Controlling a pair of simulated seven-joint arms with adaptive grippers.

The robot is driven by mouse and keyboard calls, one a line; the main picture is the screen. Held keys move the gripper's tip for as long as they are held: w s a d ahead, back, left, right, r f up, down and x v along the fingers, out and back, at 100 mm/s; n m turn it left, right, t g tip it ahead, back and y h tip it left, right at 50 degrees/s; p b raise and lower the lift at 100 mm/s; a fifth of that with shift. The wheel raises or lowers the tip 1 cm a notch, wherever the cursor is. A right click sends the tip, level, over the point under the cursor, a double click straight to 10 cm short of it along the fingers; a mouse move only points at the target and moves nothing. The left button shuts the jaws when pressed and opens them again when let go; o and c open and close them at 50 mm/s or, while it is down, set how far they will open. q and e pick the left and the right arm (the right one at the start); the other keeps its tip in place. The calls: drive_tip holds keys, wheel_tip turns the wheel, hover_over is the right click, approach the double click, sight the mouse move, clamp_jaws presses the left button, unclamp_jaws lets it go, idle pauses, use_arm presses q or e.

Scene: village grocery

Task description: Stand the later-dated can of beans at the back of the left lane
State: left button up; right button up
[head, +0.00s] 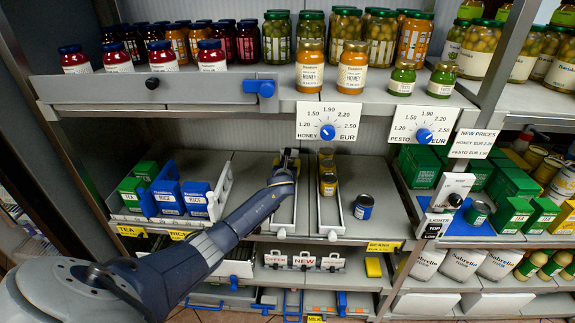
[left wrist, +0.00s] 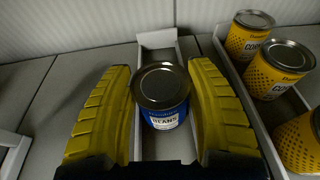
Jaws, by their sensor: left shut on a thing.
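In the left wrist view a blue can of beans (left wrist: 163,97) with a grey metal lid stands upright between the two yellow fingers of my left gripper (left wrist: 164,105). The gripper is shut on it. The can is over the left lane (left wrist: 158,40), short of its white back end; I cannot tell whether it touches the lane floor. In the head view my left gripper (head: 288,160) reaches into the far part of the left lane (head: 284,212) and hides this can. A second blue can (head: 363,206) stands on the shelf right of the lanes; its date is not readable.
Yellow corn cans (head: 328,184) stand in the right lane (head: 330,222), close beside my right-hand finger in the wrist view. The upper shelf (head: 205,92) with jars hangs above. A tray (head: 221,190) of tea and rice boxes is at the left.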

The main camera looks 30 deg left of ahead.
use_arm(q)
drive_tip(key=shift+f, duration=0.25)
drive_tip(key=o, duration=1.6)
drive_tip(key=shift+c, duration=0.2)
drive_tip(key=shift+f, duration=0.1)
